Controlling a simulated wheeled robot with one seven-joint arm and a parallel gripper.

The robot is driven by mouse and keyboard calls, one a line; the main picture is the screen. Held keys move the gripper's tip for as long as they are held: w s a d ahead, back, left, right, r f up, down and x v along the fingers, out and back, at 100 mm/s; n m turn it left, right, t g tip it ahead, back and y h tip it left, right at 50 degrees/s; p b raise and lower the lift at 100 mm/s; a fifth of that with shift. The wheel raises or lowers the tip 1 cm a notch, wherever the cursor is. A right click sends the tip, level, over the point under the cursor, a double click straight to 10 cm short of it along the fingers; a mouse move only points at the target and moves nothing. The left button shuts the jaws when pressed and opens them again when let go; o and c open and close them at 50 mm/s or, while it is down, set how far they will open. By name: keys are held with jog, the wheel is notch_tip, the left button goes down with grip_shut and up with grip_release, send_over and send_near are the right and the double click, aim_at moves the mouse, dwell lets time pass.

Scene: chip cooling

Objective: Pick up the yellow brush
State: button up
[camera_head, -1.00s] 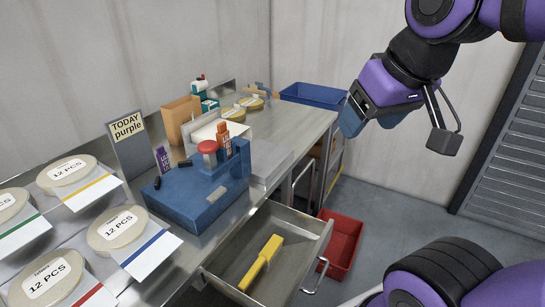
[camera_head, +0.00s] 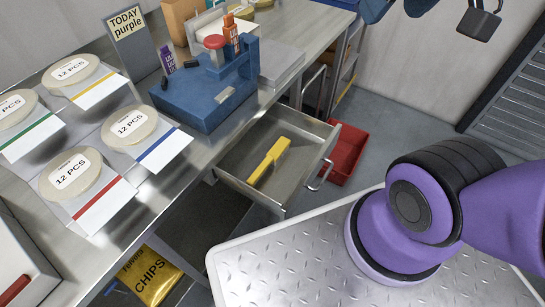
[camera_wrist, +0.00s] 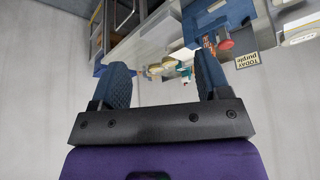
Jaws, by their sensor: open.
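The yellow brush (camera_head: 269,161) lies in the open metal drawer (camera_head: 233,181) below the counter in the head view. It lies at a slant, apart from the drawer walls as far as I can tell. My gripper (camera_wrist: 161,88) is open and empty in the wrist view, with its two blue fingers spread apart. In the head view only a small part of it shows at the top edge, far above and to the right of the drawer. The brush is not visible in the wrist view.
A blue fixture (camera_head: 205,97) and several labelled round packs stand on the metal counter (camera_head: 180,178). A red bin (camera_head: 347,153) is on the floor right of the drawer. A yellow chips bag (camera_head: 150,275) sits low under the counter. The space above the drawer is clear.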

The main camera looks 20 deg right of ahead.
jog(key=shift+w, duration=0.1)
jog(key=m+g, duration=0.5)
jog(key=m, duration=0.6)
send_over(276, 150)
notch_tip(276, 150, down, 42)
jog(key=shift+f, duration=5.8)
jog(key=c, duration=1.2)
